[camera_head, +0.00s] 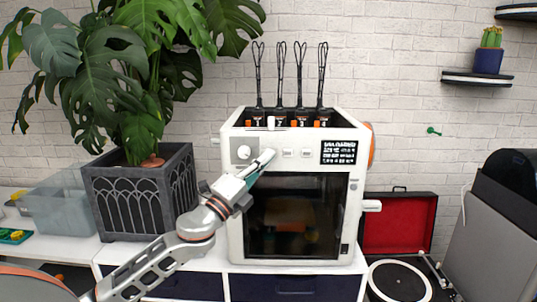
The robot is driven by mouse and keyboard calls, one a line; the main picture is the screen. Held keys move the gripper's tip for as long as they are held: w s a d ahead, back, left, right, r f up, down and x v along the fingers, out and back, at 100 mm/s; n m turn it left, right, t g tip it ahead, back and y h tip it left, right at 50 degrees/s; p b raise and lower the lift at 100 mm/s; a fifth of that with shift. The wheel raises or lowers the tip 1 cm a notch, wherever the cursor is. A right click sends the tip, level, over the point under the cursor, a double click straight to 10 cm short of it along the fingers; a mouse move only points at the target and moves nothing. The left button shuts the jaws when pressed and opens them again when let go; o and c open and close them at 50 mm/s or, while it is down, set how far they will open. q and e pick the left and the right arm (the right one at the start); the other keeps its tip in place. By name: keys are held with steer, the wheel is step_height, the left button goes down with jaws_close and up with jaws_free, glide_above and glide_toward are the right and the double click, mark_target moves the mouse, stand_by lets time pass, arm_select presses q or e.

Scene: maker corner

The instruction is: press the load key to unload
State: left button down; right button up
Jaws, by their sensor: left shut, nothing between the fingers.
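A white 3D printer (233,220) stands on the white cabinet, with a dark glass door. Its front panel has a round knob (243,152), small pale keys (288,153) and a black screen (339,152) with white text. The top line of the text looks like "UNLOADING", but it is small. My left gripper (265,160) is shut and empty, its fingertips at the panel between the knob and the visible keys. It covers that part of the panel, so any key there is hidden, and I cannot tell whether the tips touch. My right gripper is not in view.
Several dark looped tubes (280,75) rise from the printer's top. A large plant in a dark planter (140,190) stands left of it, beside a clear bin (62,210). A turntable (400,280) with a red-lined lid and a grey case (500,235) are at right.

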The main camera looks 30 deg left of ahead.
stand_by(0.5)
arm_select(q)
steer(key=shift+s+d, duration=0.4)
steer(key=shift+s, duration=0.25)
steer(key=shift+p, duration=0.3)
steer(key=s+d, duration=0.1)
steer(key=s+p, duration=0.1)
steer(key=s, duration=0.1)
steer(key=s+d, duration=0.1)
steer(key=shift+s+d, duration=0.15)
steer(key=shift+d, duration=0.15)
stand_by(0.4)
